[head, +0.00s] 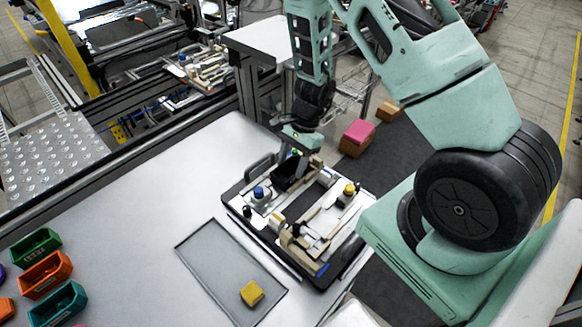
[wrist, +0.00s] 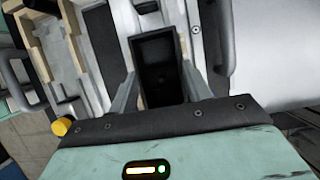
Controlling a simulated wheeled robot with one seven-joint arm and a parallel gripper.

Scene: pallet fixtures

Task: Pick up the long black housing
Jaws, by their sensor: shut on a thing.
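The long black housing (wrist: 160,72) is an open, box-like black part. In the wrist view it sits between the two fingers of my gripper (wrist: 162,88), which is shut on it. In the head view the black housing (head: 288,174) shows just below my gripper (head: 295,156), over the back part of the pallet fixture (head: 236,206). The fingers are small and partly hidden in the head view. I cannot tell whether the housing still touches the fixture.
The fixture carries light blocks, a blue knob (head: 259,192) and a yellow knob (head: 349,189). A grey tray (head: 205,262) holding a yellow block (head: 251,292) lies in front. Green, orange and teal bins (head: 57,304) stand at the left. The table between is clear.

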